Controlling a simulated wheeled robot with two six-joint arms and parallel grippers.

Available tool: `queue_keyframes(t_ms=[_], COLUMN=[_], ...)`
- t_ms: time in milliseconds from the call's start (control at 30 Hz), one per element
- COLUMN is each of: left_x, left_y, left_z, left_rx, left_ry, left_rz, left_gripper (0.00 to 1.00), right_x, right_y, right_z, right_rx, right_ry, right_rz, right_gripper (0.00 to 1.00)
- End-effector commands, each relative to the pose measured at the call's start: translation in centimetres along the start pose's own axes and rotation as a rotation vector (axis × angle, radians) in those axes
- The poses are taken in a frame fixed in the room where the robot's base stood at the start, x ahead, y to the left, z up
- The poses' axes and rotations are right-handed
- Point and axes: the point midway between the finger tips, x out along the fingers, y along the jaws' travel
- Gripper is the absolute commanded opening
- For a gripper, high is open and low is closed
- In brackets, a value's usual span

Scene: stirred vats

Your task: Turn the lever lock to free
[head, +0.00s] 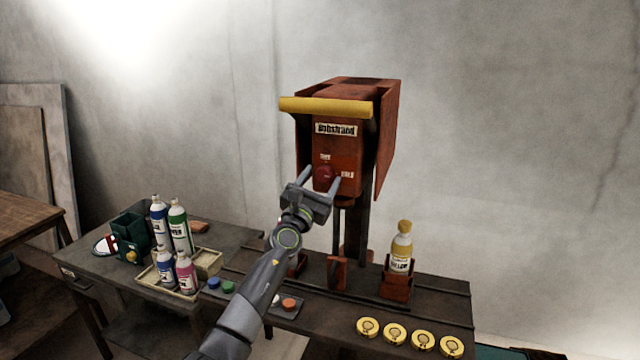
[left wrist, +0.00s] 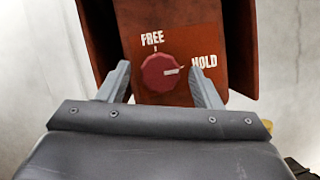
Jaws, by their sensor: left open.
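The lever lock is a round dark red knob (left wrist: 160,72) on the front of the red machine (head: 340,140); it also shows in the head view (head: 324,174). In the left wrist view its white pointer mark points right, at the word HOLD. The word FREE stands above the knob. My left gripper (head: 320,180) is open in front of the knob. In the left wrist view its fingers (left wrist: 163,82) show on either side of the knob, apart from it. A yellow bar (head: 326,106) crosses the machine's top front. My right gripper is not in view.
The dark bench (head: 450,290) carries the machine. A bottle with a yellow top (head: 401,245) stands in a red holder at right. Several yellow discs (head: 395,334) lie in front. Several paint bottles (head: 179,226) stand at left beside a green container (head: 131,232).

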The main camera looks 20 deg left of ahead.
Motion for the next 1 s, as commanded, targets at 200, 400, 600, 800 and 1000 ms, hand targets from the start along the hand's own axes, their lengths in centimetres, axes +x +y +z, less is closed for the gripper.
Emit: queue_keyframes(t_ms=[200, 400, 600, 800, 1000], left_x=[-0.01, -0.03, -0.04, -0.03, -0.02], left_y=[0.01, 0.0, -0.01, -0.07, -0.15], left_z=[0.0, -0.02, -0.02, -0.01, 0.02], left_rx=[0.0, 0.0, -0.001, -0.024, -0.093], left_ry=[0.0, 0.001, 0.001, 0.001, 0.001], left_rz=[0.0, 0.0, 0.0, 0.009, 0.036], left_gripper=[0.54, 0.27, 0.14, 0.14, 0.14], right_x=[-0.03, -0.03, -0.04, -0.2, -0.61], right_y=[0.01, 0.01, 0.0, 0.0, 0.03], right_z=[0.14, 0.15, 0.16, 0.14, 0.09], right_rx=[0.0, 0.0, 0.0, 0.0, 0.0], right_ry=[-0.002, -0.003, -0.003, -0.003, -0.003], right_rz=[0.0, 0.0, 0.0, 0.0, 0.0], right_gripper=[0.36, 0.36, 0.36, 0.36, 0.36])
